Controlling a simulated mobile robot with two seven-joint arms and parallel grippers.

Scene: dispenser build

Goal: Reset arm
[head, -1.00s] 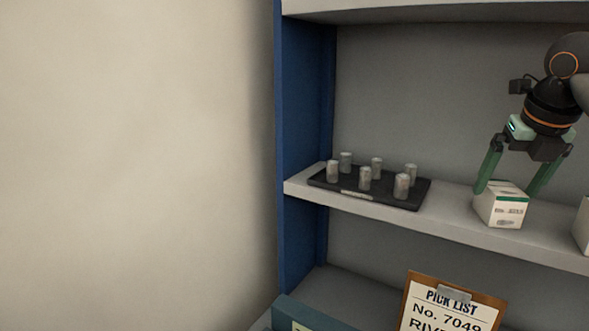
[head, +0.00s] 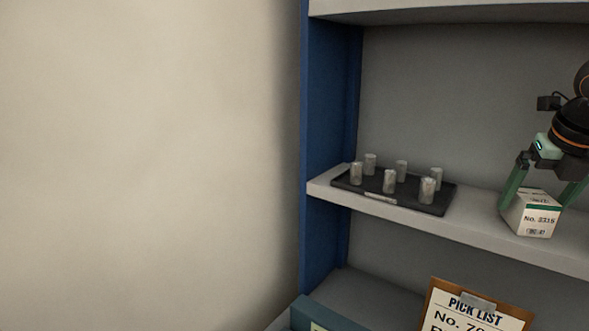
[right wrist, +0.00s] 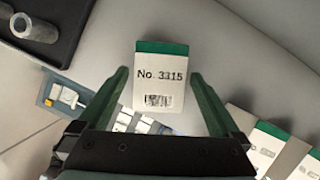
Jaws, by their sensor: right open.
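My right gripper (head: 541,196) is open at the right of the head view, with one green finger on each side of a white box (head: 535,216) on the middle shelf. The box has a green band and a label reading "No. 3315". In the right wrist view the box (right wrist: 160,84) lies between the open fingers (right wrist: 160,75), with a visible gap on both sides. My left gripper is not in view.
A black tray (head: 408,203) with several grey cylinders stands left on the middle shelf (head: 480,230). More white boxes (right wrist: 262,146) are beside the gripper in the right wrist view. A pick-list clipboard (head: 470,310) and a teal bin (head: 325,318) are below.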

